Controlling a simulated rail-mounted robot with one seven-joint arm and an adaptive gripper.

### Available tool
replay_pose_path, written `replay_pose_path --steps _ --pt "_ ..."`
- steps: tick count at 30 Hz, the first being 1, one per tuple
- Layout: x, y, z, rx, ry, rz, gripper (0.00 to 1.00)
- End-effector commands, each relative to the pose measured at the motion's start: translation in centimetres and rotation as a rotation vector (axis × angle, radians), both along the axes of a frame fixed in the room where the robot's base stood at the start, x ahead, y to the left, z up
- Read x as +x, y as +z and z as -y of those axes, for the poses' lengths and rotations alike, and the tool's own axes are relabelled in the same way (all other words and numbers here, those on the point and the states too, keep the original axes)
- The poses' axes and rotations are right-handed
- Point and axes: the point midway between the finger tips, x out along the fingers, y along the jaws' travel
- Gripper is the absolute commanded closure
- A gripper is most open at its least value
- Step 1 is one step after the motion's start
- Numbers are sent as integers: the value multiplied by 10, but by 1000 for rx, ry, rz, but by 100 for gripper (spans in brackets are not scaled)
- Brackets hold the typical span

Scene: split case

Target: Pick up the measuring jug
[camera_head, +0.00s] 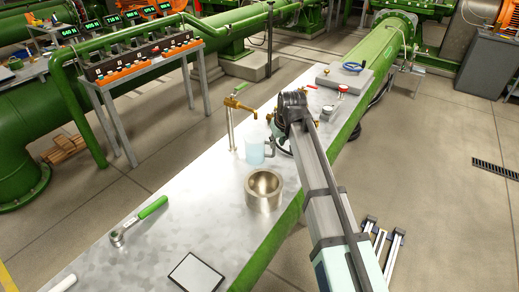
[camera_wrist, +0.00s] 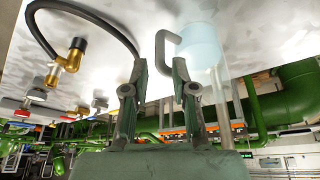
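The measuring jug (camera_head: 255,150) is clear with a pale blue tint. It stands upright on the metal bench top, with its handle on the right side. In the wrist view the jug (camera_wrist: 200,47) is at the top, with its grey handle (camera_wrist: 160,48) just beyond my fingertips. My gripper (camera_wrist: 160,68) is open, its two fingers apart with nothing between them. The handle lines up with the gap between the fingers. In the head view my arm hides most of the gripper, which is to the right of the jug.
A brass tap (camera_head: 238,103) rises behind the jug. A metal cup (camera_head: 264,190) stands in front of it. A green-handled ratchet (camera_head: 138,220) and a flat tablet-like panel (camera_head: 196,273) lie nearer. A black hose with a brass fitting (camera_wrist: 68,60) is close to my gripper.

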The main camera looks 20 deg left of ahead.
Motion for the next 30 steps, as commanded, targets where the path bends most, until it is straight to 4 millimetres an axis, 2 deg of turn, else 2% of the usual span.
replay_pose_path --steps 13,23,30 --pt "7 -24 -7 0 0 0 73" --pt "17 -60 -16 -1 0 -1 73" --pt "17 -63 -16 1 0 1 73"
